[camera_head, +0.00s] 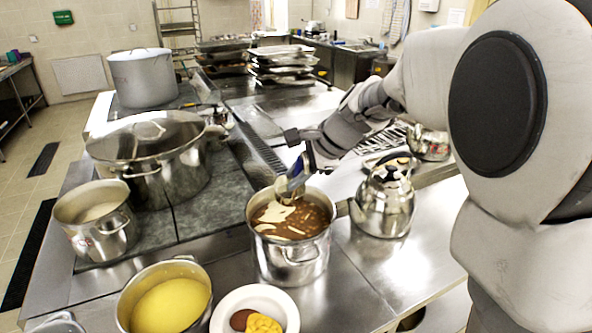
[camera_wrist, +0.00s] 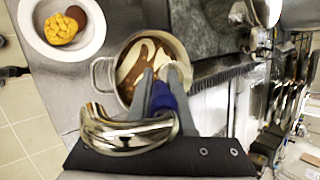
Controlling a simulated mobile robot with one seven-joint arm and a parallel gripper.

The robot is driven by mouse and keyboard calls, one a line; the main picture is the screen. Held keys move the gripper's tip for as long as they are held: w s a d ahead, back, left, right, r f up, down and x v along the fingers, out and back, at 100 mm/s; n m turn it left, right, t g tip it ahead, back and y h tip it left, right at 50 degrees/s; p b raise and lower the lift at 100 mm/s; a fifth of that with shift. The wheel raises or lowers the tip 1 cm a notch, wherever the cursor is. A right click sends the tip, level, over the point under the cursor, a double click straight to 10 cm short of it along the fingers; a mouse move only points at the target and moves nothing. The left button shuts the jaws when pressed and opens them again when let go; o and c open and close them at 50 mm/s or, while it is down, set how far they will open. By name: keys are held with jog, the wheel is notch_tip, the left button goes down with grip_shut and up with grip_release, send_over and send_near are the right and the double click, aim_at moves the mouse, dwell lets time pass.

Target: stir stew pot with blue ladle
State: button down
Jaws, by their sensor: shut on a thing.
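The stew pot (camera_head: 290,262) is a steel pot with brown stew and pale pieces in it, standing on the steel counter. It also shows in the wrist view (camera_wrist: 103,76). My gripper (camera_head: 291,183) is over the pot's far rim, pointing down toward the stew. It is shut on the blue ladle (camera_wrist: 164,98), whose blue part shows between the fingers in the wrist view. In the head view only a small bit of blue shows at the gripper. The ladle's bowl end is not clearly visible, so I cannot tell how deep it is.
A steel kettle (camera_head: 384,208) stands close right of the pot. A pot of yellow food (camera_head: 128,308) and a white plate (camera_head: 222,318) with food stand in front. A large lidded pot (camera_head: 150,180) is on the left. Shiny curved metal (camera_wrist: 125,135) crosses the wrist view near my fingers.

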notch_tip(320, 180, down, 14)
jog(key=b, duration=1.1)
jog(key=shift+r, duration=0.1)
dwell(0.4)
